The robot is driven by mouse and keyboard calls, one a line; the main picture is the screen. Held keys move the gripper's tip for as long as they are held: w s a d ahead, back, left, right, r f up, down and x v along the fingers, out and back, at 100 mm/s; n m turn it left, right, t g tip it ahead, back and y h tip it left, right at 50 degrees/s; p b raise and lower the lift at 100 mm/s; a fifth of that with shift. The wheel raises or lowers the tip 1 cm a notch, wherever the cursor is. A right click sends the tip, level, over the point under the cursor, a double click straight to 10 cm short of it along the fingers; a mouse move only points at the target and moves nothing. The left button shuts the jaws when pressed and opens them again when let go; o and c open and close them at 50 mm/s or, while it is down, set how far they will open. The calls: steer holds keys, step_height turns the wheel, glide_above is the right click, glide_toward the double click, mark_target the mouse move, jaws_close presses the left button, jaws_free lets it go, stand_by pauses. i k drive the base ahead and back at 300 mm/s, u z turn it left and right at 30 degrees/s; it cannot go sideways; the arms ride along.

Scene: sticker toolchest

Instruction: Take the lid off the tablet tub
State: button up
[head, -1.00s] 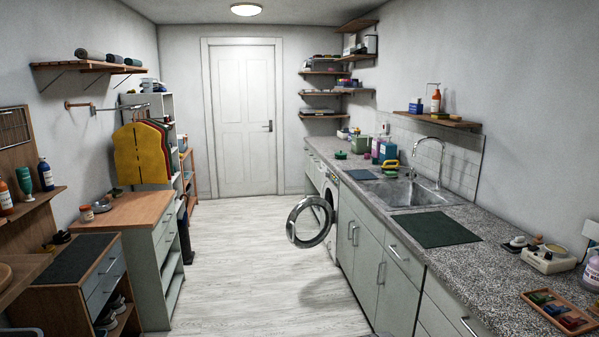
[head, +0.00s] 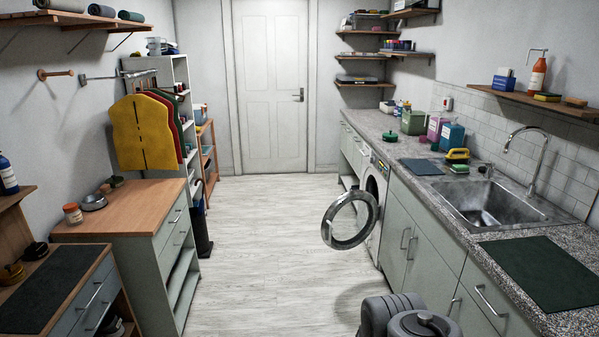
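I cannot tell for sure which container is the tablet tub. A green box-shaped container (head: 413,123) stands at the back of the right counter, left of a pink bottle (head: 435,126) and a blue bottle (head: 452,136). A small round green thing (head: 390,136) lies on the counter in front of it; its details are too small to read. Whether the green container has a lid on it is not clear. Grey parts of my own arm show at the bottom edge. My gripper is not in view.
The washing machine door (head: 349,220) hangs open into the aisle. The sink (head: 488,203) and a dark green mat (head: 541,272) are on the right counter (head: 415,176). A wooden-topped cabinet (head: 128,209) stands left. The pale floor (head: 260,240) between is clear.

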mark_target(391, 136)
steer(key=i, duration=6.7)
steer(key=z, duration=2.9)
steer(key=i, duration=0.7)
steer(key=u, duration=2.45)
